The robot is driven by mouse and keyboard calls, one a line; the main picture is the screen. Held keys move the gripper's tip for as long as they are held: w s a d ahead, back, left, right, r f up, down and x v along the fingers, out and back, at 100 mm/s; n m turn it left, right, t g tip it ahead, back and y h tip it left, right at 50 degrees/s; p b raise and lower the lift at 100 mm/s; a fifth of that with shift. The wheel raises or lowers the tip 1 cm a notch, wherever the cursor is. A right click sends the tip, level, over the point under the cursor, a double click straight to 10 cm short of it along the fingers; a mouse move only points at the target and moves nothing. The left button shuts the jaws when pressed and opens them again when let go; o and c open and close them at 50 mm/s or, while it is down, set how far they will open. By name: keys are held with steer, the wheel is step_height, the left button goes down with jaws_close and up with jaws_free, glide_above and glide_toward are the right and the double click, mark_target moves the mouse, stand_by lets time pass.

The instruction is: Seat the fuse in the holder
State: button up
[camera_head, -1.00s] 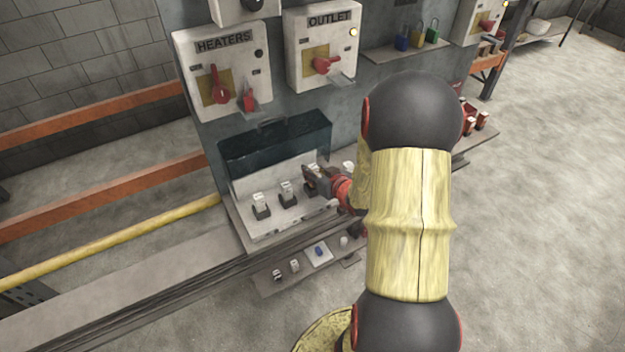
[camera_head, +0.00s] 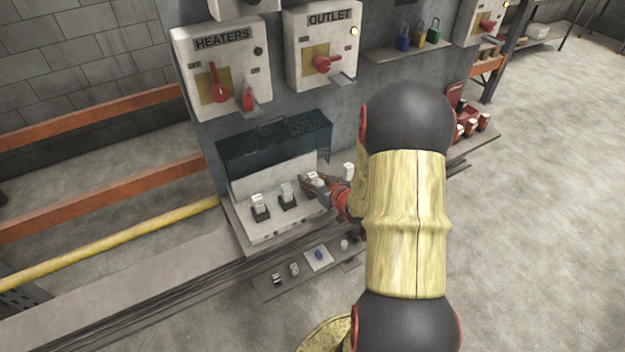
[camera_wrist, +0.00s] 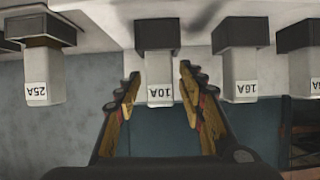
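A white fuse labelled 10A (camera_wrist: 160,80) stands in a dark holder (camera_wrist: 157,34) in the wrist view, with the label upside down. It looks straight in the holder; how deep it sits I cannot tell. My gripper (camera_wrist: 158,84) is open, one finger on each side of this fuse, with a narrow gap visible on both sides. In the head view my gripper (camera_head: 316,184) is at the third fuse (camera_head: 313,178) from the left in the white fuse panel (camera_head: 275,232). My fingers partly hide that holder.
Neighbouring fuses labelled 25A (camera_wrist: 42,80) and 16A (camera_wrist: 240,75) stand close on either side. The raised dark cover (camera_head: 270,143) is behind the row. A lower shelf holds small parts, including a blue piece (camera_head: 319,254). Switch boxes (camera_head: 222,75) hang above.

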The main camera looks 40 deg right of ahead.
steer(key=shift+r, duration=0.1)
steer(key=shift+r, duration=0.2)
steer(key=p+v, duration=0.4)
steer(key=v, duration=0.8)
steer(key=w+a+r+g+h, duration=0.1)
steer(key=a+r+g, duration=0.1)
steer(key=a+r, duration=0.35)
steer(key=w+a+r+g+h, duration=0.1)
steer(key=w+a+r+g, duration=0.15)
steer(key=r, duration=0.65)
steer(key=s+a+r+n+g+y, duration=0.1)
steer(key=s+a+r+y, duration=0.1)
steer(key=s+a, duration=0.5)
steer(key=s+a+r+n+g+y, duration=0.1)
steer(key=s+a+r, duration=0.3)
steer(key=a, duration=1)
steer(key=s+y, duration=0.1)
steer(key=s, duration=0.2)
steer(key=shift+s+r+n+y, duration=0.15)
steer(key=shift+r+n+y, duration=0.15)
steer(key=shift+r+y, duration=0.1)
steer(key=shift+d, duration=0.1)
steer(key=shift+c, duration=0.3)
